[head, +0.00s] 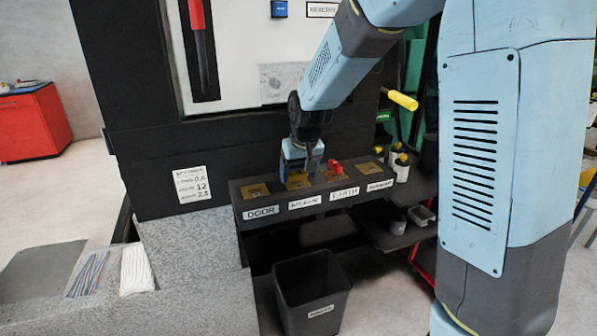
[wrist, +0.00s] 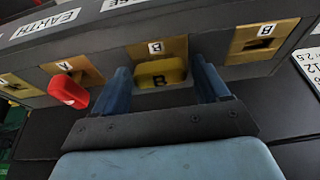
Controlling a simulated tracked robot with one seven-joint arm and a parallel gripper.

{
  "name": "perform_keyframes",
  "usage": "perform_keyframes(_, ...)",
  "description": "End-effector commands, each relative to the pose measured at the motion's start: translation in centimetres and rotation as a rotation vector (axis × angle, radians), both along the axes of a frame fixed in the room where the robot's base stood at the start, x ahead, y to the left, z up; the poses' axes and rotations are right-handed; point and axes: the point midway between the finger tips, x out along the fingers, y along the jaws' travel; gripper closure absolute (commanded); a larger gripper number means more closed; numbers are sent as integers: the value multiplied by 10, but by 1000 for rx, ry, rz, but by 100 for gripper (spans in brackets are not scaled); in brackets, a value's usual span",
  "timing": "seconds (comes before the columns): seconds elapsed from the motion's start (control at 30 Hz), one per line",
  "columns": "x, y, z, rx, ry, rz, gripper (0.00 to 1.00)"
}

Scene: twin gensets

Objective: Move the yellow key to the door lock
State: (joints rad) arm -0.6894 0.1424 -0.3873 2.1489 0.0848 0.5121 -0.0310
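The yellow key (wrist: 161,73), marked B, sits at the second lock (wrist: 157,49) from the door end, labelled BREAKER or similar in the head view. My gripper (wrist: 163,75) points at this lock, its two blue fingers on either side of the key with a thin gap seeming to show at each side. In the head view my gripper (head: 302,168) is over the same lock and hides the key. The door lock (head: 256,190) is the leftmost brass plate above the DOOR label. It shows at right in the wrist view (wrist: 262,40), marked B, with an empty dark slot.
A red key (wrist: 68,92) stands in the EARTH lock, beside my gripper; it also shows in the head view (head: 335,165). A black bin (head: 312,290) stands below the lock panel. A yellow-handled lever (head: 402,99) sticks out above right. Bottles (head: 401,165) stand on the right shelf.

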Motion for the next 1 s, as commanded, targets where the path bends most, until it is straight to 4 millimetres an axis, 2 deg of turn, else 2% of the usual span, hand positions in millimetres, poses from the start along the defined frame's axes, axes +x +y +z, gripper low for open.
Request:
perform_keyframes(0.07,0,0,0,0,0,0,34)
perform_keyframes(0.47,0,0,0,0,0,0,72)
perform_keyframes(1.0,0,0,20,0,-1,1,72)
